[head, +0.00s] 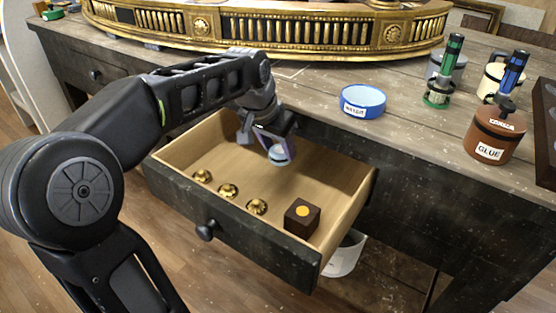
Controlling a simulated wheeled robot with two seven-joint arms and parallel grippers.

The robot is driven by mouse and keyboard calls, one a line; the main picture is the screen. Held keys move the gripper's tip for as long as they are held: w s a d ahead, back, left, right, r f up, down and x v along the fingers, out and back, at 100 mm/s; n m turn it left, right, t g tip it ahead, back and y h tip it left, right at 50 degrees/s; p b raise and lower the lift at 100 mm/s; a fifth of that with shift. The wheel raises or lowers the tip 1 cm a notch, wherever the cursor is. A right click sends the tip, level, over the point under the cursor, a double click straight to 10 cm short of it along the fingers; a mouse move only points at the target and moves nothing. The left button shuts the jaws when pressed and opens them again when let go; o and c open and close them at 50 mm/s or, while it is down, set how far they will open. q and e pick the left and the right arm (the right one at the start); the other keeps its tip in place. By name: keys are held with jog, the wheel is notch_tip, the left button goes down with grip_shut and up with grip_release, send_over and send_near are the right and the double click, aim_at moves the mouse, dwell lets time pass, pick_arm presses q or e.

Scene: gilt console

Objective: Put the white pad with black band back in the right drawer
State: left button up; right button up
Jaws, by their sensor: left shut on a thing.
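The white pad with black band (278,154) is a small pale piece between the fingers of my left gripper (270,143). The fingers are shut on it and hide most of it; the black band is hard to make out. The gripper points down above the back part of the open right drawer (335,192). The pad looks to be above the drawer floor; its exact height cannot be told. My right gripper is out of view.
A gilt console piece (270,35) lies along the back. A white bucket (345,255) is below the drawer. The drawer's right floor is partly clear.

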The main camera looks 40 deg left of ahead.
aim_at(276, 153)
pick_arm(q)
notch_tip(276, 153, down, 4)
jog(key=shift+f+b, duration=0.1)
jog(key=shift+b, duration=0.45)
jog(key=shift+f, duration=0.15)
jog(key=o, duration=1.2)
jog(key=shift+s+r, duration=0.1)
jog(key=shift+r, duration=0.4)
jog(key=p+v, duration=0.3)
jog(key=v, duration=0.8)
jog(key=shift+r, duration=0.2)
